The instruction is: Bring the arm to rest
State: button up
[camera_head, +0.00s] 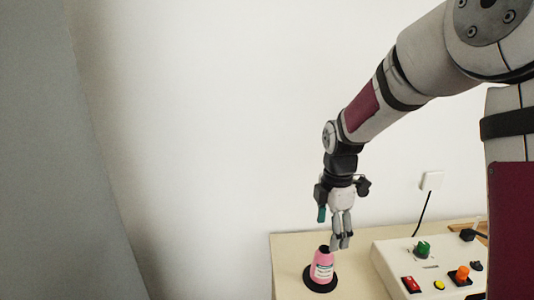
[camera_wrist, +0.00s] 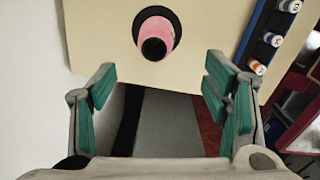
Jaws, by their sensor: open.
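My gripper (camera_head: 341,241) hangs from my arm above the counter, pointing down. In the wrist view my gripper (camera_wrist: 166,95) is open, with its green-padded fingers wide apart and nothing between them. A pink bottle (camera_head: 322,265) with a dark top stands upright on a round black base (camera_head: 320,284) on the counter, just below and left of my fingertips in the head view. In the wrist view the pink bottle (camera_wrist: 158,30) is beyond the fingers, apart from them.
The pale counter (camera_head: 290,254) carries a white control box (camera_head: 392,262) with coloured knobs and buttons at right. A wall socket (camera_head: 432,180) with a black cord is behind. The wall side at left is clear.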

jog(key=s+r+m+t, duration=0.2)
jog(key=s+r+m, duration=0.7)
jog(key=s+r, duration=0.25)
jog(key=s+r+m+t, duration=0.2)
jog(key=s+r+m, duration=0.1)
jog(key=s+m, duration=0.8)
jog(key=s, duration=0.2)
jog(key=shift+s+r+t, duration=0.25)
jog(key=shift+s+t, duration=0.05)
jog(key=shift+s, duration=0.1)
jog(key=shift+d, duration=0.15)
